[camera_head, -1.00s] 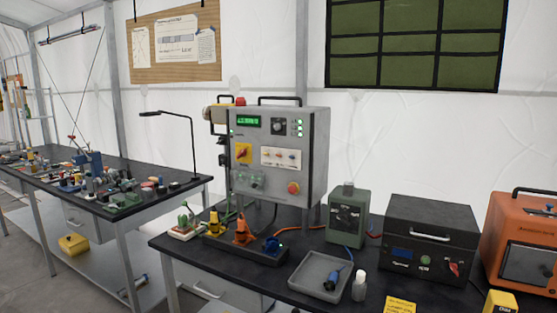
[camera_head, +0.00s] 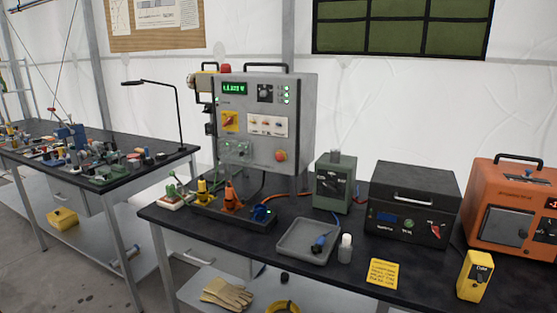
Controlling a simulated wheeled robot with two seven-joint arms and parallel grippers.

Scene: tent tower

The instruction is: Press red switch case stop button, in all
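The switch case (camera_head: 297,108) is a grey metal box standing upright at the back of the near table. Its front has a green lit display (camera_head: 234,88), a black knob (camera_head: 265,93), a yellow panel with a rotary switch (camera_head: 230,121) and green lights. The red stop button (camera_head: 281,156) is at the lower right of the front, on a yellow backing. A separate red dome (camera_head: 225,68) sits on top of the case. Neither of my grippers shows in the head view.
The near table (camera_head: 330,262) also holds coloured connectors, a grey tray (camera_head: 287,247) with a blue plug, a white-capped bottle (camera_head: 345,248), a green box (camera_head: 335,184), a black case (camera_head: 413,203) and an orange unit (camera_head: 515,205). Gloves (camera_head: 227,293) lie on the lower shelf.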

